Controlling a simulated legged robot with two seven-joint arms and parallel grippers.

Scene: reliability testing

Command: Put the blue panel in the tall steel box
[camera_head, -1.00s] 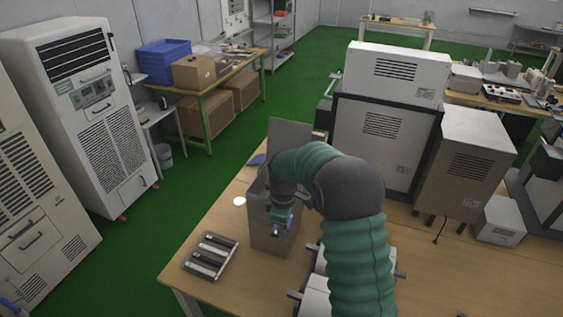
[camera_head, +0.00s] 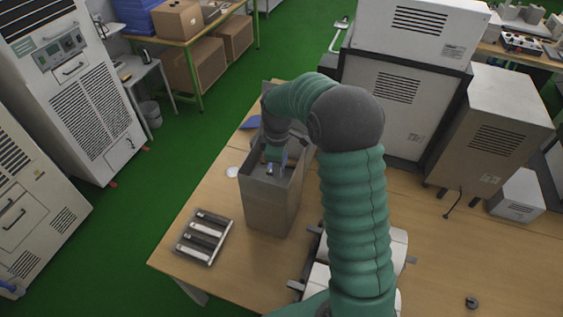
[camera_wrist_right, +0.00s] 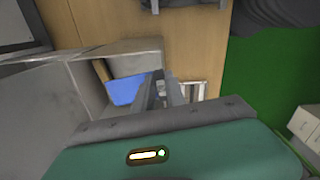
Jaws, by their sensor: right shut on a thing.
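The tall steel box (camera_head: 270,205) stands open at the top on the wooden table, with a grey plate upright at its back. My right gripper (camera_head: 271,166) points down at the box's mouth. It is shut on the blue panel (camera_head: 284,160), which shows only in part in the head view. In the right wrist view the blue panel (camera_wrist_right: 124,89) is beside my right gripper's fingers (camera_wrist_right: 166,92), between the grey box walls (camera_wrist_right: 82,88). How deep the panel is in the box I cannot tell. My left gripper is not in view.
A slotted metal tray (camera_head: 203,237) lies left of the box, with a white disc (camera_head: 232,172) behind it. A blue item (camera_head: 251,122) lies behind the box. White cylinders (camera_head: 385,245) are partly hidden by my arm. Large grey cabinets (camera_head: 400,100) stand at the right.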

